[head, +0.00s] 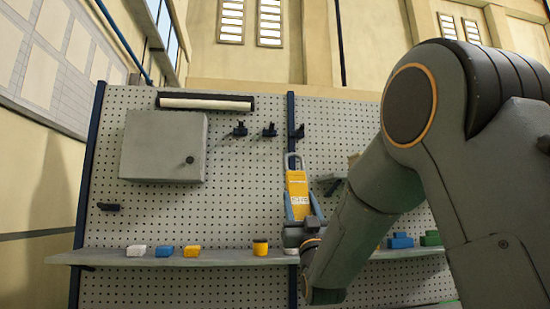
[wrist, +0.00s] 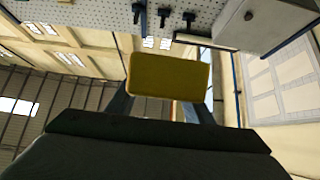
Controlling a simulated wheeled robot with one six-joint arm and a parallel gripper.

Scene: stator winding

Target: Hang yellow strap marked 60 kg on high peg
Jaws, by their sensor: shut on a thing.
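In the head view a yellow strap (head: 297,185) stands upright in front of the pegboard, with a pale label and a grey loop (head: 294,160) at its top. My gripper (head: 300,197) points up and is shut on its lower part, one blue finger on each side. The 60 kg mark is too small to read. In the wrist view the strap shows as a plain yellow block (wrist: 168,76) between the fingers. Dark pegs (head: 240,129), (head: 270,130) and (head: 299,131) sit in a row above the strap; the rightmost is nearly above the loop. They also show in the wrist view (wrist: 163,17).
A grey cabinet (head: 163,146) and a dark-and-white bar (head: 205,102) are left of the pegs. A low peg (head: 109,206) is at far left. My arm hides the board's right part.

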